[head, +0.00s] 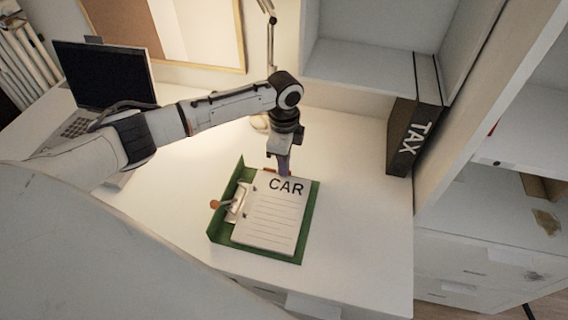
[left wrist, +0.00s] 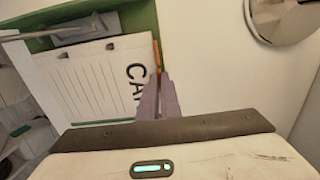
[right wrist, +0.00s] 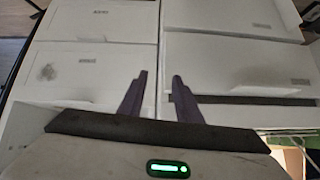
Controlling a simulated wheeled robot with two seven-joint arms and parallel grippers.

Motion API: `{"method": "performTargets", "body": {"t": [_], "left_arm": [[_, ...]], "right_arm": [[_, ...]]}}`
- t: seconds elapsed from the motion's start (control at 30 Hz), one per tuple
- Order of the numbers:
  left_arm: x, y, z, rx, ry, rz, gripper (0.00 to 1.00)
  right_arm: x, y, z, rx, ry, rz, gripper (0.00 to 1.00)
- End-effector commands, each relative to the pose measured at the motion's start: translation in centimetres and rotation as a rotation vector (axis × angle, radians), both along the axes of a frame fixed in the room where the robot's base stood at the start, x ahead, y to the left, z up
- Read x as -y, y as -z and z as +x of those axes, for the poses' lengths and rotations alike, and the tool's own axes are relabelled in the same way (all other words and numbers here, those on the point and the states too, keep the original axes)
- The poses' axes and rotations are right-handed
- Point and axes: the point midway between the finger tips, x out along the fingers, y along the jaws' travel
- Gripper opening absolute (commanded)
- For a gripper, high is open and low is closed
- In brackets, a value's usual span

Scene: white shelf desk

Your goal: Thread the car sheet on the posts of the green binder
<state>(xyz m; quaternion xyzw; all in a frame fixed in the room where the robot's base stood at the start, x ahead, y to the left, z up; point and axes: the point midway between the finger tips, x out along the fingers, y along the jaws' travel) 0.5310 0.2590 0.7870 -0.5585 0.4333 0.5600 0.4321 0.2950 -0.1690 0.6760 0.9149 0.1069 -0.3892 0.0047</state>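The green binder (head: 306,228) lies open on the white desk, with a metal clip and posts (head: 237,203) along its left side. The white car sheet (head: 268,220), lettered CAR, lies over the binder, its left edge at the clip. Whether its holes are around the posts cannot be made out. My left gripper (head: 284,168) points down at the sheet's far edge beside the lettering. In the left wrist view its fingers (left wrist: 160,82) are close together and appear shut on the sheet's edge. My right gripper (right wrist: 160,82) is open and empty, away from the binder.
A laptop (head: 104,78) stands at the back left. A dark TAX binder (head: 402,135) stands upright at the right by the shelf. A lamp base (left wrist: 285,15) is beyond the green binder. The right wrist view shows white drawers (right wrist: 95,70). The desk right of the binder is clear.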

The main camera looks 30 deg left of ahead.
Motion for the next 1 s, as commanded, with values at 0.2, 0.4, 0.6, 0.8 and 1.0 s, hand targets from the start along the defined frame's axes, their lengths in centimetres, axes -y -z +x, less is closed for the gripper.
{"method": "performTargets", "body": {"t": [0.2, 0.4, 0.6, 0.8, 1.0], "left_arm": [[0.0, 0.0, 0.0, 0.000, 0.000, 0.000, 0.19], [0.0, 0.0, 0.0, 0.000, 0.000, 0.000, 0.26], [0.0, -0.5, 0.0, 0.000, 0.001, -0.001, 0.26], [0.0, -3.7, 0.1, 0.003, 0.001, -0.001, 0.26], [0.0, -7.6, 0.1, 0.003, 0.001, 0.000, 0.26]], "right_arm": [[0.0, 0.0, 0.0, 0.000, 0.000, 0.000, 0.31], [0.0, 0.0, 0.0, 0.000, 0.000, 0.000, 0.31], [0.0, 0.0, 0.0, 0.000, 0.000, 0.000, 0.31], [0.0, 0.0, 0.0, 0.000, 0.000, 0.000, 0.31], [0.0, 0.0, 0.0, 0.000, 0.000, 0.000, 0.31]]}}
